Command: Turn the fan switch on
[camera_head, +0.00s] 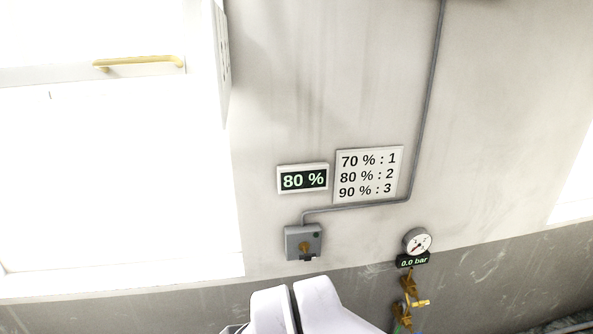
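The likely fan switch (303,243) is a grey wall box with a yellow-brown knob, at the lower middle of the view. A small dark label sits at its bottom edge, too small to read. The knob's setting is too small to tell. A grey conduit (429,100) runs from its top to the right and up the wall. My gripper (292,290) is at the bottom of the view, just below the box in the picture. Its two pale fingers are close together with a thin dark gap. No object shows between them.
A display (303,179) reads 80 %. A sign (368,175) lists 70 % : 1, 80 % : 2, 90 % : 3. A gauge (417,241) with a 0.0 bar readout hangs above a brass valve (412,302) at right. A bright window with a yellow handle (140,62) is at left.

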